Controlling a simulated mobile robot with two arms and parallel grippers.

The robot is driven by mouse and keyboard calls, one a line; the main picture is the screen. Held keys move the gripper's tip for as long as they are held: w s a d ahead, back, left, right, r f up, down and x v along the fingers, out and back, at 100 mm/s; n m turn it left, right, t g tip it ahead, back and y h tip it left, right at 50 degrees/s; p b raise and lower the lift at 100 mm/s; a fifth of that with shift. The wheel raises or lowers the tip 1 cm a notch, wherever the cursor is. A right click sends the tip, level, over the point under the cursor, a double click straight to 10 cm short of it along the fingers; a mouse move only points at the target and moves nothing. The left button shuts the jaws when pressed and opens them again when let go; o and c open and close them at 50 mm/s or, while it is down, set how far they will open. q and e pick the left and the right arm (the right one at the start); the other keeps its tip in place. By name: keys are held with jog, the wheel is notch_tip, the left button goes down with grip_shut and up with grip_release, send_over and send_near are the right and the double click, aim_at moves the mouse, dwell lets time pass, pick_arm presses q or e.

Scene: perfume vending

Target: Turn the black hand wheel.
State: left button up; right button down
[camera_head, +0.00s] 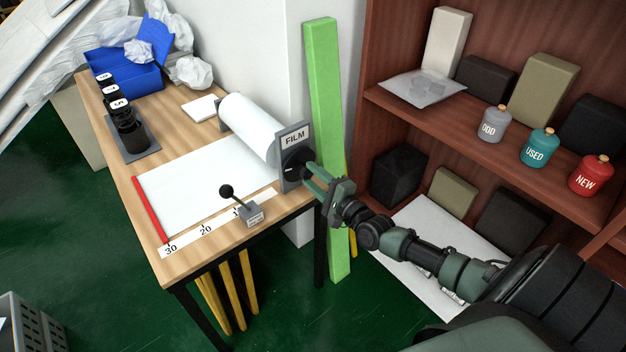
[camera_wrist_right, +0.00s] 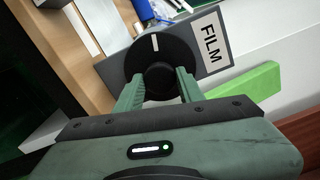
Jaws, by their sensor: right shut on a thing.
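The black hand wheel (camera_head: 296,162) sits on the grey end plate marked FILM (camera_head: 295,140), at the right end of the white film roll (camera_head: 251,127). In the right wrist view the wheel (camera_wrist_right: 182,52) is a black disc with a white mark near its top and a round hub (camera_wrist_right: 159,80) in the middle. My right gripper (camera_head: 312,178) comes from the right, its green fingers on either side of the hub. In the right wrist view the gripper (camera_wrist_right: 158,88) is shut on the hub. My left gripper is not in view.
A lever with a black ball (camera_head: 226,191) stands at the table's front edge. A red bar (camera_head: 150,210) lies across the film's left end. A green board (camera_head: 324,90) stands upright close behind my right gripper. A shelf (camera_head: 470,118) with jars and boxes is at the right.

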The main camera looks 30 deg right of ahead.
jog(key=shift+f+m, duration=0.15)
jog(key=shift+m, duration=0.15)
dwell(0.4)
jog(key=c, duration=0.9)
grip_release()
jog(key=s, duration=0.8)
jog(key=shift+d, duration=0.35)
